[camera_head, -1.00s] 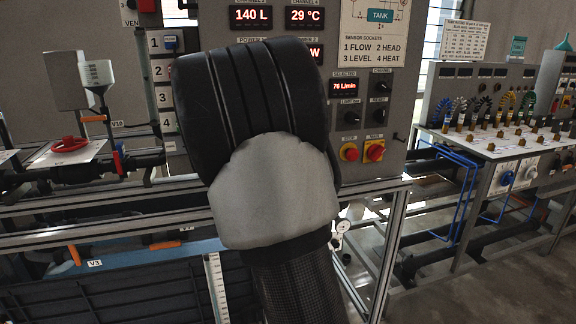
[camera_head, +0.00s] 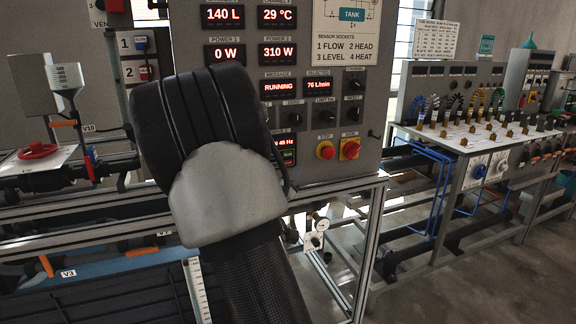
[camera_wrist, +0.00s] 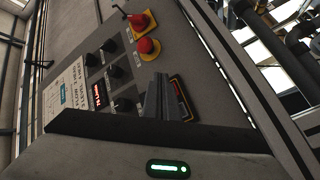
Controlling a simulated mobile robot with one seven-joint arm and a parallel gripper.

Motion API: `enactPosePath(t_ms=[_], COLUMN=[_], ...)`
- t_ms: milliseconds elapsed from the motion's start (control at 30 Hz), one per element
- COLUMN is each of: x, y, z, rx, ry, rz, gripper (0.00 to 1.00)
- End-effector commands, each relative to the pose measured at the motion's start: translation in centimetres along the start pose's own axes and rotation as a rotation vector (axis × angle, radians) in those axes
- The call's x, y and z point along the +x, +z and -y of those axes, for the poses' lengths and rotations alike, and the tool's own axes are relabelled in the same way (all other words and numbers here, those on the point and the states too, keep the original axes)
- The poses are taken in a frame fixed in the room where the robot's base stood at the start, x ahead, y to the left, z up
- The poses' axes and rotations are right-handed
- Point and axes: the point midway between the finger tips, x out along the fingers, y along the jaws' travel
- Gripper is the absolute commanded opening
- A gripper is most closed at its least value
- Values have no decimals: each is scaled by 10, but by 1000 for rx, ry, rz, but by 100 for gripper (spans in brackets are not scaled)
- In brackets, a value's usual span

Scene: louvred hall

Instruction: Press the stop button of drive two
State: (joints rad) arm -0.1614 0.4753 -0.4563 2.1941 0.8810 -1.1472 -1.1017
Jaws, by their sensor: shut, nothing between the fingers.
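A grey control panel (camera_head: 360,105) stands in front of me. In the head view, a drive display reading 48 Hz (camera_head: 285,143) has a small green-lit part under it, partly hidden behind my arm. In the wrist view, the panel is turned sideways. My gripper (camera_wrist: 166,94) is shut and empty, its dark fingers in front of the panel beside a dark unit with an orange-red edge (camera_wrist: 181,98). I cannot tell whether they touch it. No drive-two label or stop key is readable. A round red STOP button on yellow (camera_head: 326,150) also shows in the wrist view (camera_wrist: 148,47).
A red-and-yellow main switch (camera_head: 350,149) sits right of the STOP button. Black knobs (camera_head: 355,86) stick out above. The message display reads RUNNING (camera_head: 281,88); power 2 reads 310 W (camera_head: 277,53). A bench with coloured cables (camera_head: 470,135) stands at right; floor shows before it.

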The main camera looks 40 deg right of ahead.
Motion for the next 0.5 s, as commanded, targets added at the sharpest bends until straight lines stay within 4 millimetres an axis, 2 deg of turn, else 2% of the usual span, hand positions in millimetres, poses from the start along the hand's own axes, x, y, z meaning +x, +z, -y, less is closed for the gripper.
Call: enactPosePath(t_ms=[200,500], x=[15,19], y=[-10,-14], z=[10,14], rx=[0,0], ry=[1,1], rz=[1,1], gripper=[0,0])
